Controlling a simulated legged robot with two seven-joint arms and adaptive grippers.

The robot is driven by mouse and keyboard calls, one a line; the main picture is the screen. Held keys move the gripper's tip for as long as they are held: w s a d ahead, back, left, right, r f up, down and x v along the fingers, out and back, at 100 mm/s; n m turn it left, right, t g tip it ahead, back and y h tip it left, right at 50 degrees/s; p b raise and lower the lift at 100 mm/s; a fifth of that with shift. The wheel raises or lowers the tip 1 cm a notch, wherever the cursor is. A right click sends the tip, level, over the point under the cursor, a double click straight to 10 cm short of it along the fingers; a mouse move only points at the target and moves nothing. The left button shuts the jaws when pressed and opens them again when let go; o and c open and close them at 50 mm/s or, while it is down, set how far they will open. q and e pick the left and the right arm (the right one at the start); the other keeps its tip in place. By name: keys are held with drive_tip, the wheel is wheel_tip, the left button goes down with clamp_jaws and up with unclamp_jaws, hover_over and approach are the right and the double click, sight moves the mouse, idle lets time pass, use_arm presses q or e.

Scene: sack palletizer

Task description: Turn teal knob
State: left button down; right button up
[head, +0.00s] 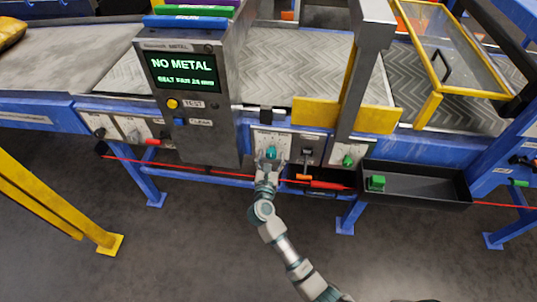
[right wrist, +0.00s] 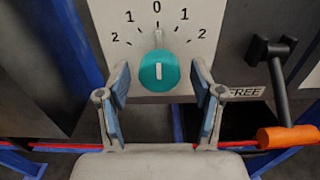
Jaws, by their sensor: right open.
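The teal knob (right wrist: 159,71) sits on a white dial plate (right wrist: 192,17) marked 2, 1, 0, 1, 2. Its white pointer line is upright, toward the 0. In the head view the teal knob (head: 271,153) is on the conveyor's front panel. My right gripper (right wrist: 163,85) is open, with one finger on each side of the knob and visible gaps to it. In the head view my right gripper (head: 268,170) reaches up to the knob from below. My left gripper is not in view.
Right of the knob is a lever with an orange handle (right wrist: 288,136) beside a FREE label. A green knob (head: 347,160) and a black tray (head: 425,192) with a green item are farther right. A red cord (head: 205,171) runs below. A NO METAL display (head: 183,72) stands left.

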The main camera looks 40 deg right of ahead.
drive_tip(key=shift+w+d, duration=0.4)
drive_tip(key=shift+d, duration=0.05)
drive_tip(key=shift+a+r, duration=0.1)
drive_tip(key=c, duration=1.1)
drive_tip(key=shift+c, duration=0.2)
drive_tip(key=shift+r, duration=0.1)
